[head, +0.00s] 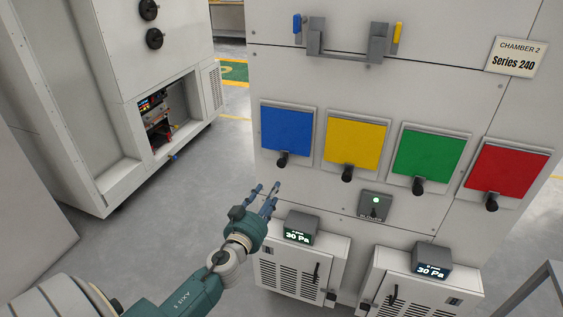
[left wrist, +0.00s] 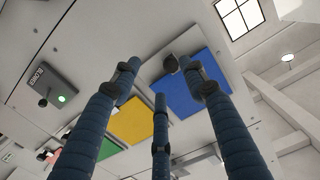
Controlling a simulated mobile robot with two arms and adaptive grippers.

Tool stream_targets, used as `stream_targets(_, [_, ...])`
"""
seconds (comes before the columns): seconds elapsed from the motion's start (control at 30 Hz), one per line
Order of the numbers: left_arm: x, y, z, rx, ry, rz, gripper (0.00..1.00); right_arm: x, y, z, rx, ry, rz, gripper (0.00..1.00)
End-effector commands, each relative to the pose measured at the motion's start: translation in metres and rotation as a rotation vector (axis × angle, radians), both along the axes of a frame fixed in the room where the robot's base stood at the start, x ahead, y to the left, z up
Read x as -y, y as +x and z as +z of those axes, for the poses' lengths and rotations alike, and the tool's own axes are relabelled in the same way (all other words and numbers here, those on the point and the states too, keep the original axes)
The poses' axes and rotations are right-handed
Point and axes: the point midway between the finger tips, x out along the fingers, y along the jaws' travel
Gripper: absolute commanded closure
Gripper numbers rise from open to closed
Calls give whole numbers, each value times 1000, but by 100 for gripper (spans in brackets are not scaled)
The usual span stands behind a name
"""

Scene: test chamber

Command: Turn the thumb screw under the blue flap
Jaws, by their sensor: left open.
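The blue flap (head: 287,131) is the leftmost of several coloured flaps on the chamber front. It lies closed, with a black thumb screw (head: 282,160) at its lower edge. My left gripper (head: 268,194) is open and empty, below and left of that thumb screw and apart from it. In the left wrist view the blue flap (left wrist: 193,85) shows beyond the fingers, with its dark thumb screw (left wrist: 170,63) between the upper fingertips (left wrist: 160,75). My right gripper is not in view.
Yellow (head: 356,144), green (head: 428,159) and red (head: 505,171) flaps with their own black screws lie to the right. A blower switch (head: 375,206) with a green light sits below. Two louvred boxes (head: 290,275) with pressure displays project beneath. Clear floor lies left.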

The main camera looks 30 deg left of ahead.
Motion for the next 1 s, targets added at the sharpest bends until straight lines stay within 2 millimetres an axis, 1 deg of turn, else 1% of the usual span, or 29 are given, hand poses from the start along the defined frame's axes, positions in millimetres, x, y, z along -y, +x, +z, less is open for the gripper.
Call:
stream_targets(0.03, [-1,2,18,30,4,-1,57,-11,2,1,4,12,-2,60])
stream_targets(0.1, [-1,5,29,52,3,-3,57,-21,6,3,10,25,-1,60])
stream_targets(0.23, [-3,17,35,62,3,-5,57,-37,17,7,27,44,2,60])
stream_targets(0.33, [-7,34,36,62,3,-5,57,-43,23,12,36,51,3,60])
stream_targets(0.47, [-13,59,36,61,3,-5,57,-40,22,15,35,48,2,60])
stream_targets(0.6, [-19,83,34,59,3,-4,57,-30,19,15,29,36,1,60])
stream_targets(0.7, [-22,96,32,59,2,-6,57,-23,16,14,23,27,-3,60])
stream_targets(0.83, [-24,105,32,58,1,-5,57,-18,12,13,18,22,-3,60])
stream_targets(1.0, [-25,108,32,57,1,-6,57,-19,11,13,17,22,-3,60])
